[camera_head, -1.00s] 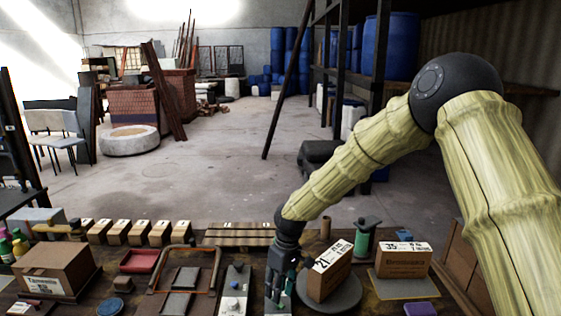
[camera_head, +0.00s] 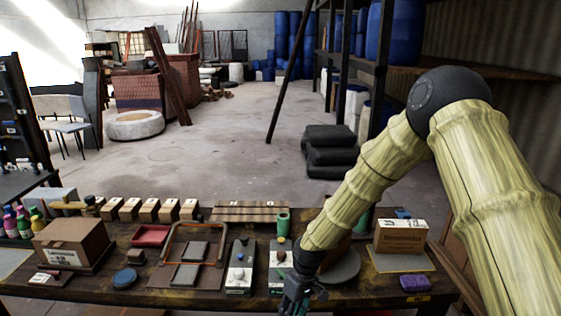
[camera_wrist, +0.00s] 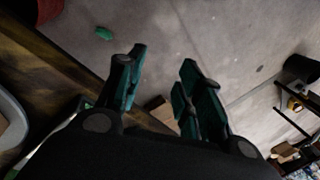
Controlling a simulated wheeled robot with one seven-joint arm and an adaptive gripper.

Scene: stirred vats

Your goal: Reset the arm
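My gripper (camera_head: 297,297) hangs at the front edge of the workbench (camera_head: 190,300), low in the head view, just in front of the grey panel with small knobs. In the wrist view my gripper (camera_wrist: 158,85) has its two dark green fingers apart, with nothing between them but floor behind. The bench's wooden edge (camera_wrist: 60,60) runs along the left of that view. My forearm hides most of a box on a round grey plate (camera_head: 343,268).
A brown box (camera_head: 72,243) stands at the bench's left and another box (camera_head: 400,236) at its right. Dark stacked sacks (camera_head: 330,150) stand on otherwise open floor behind.

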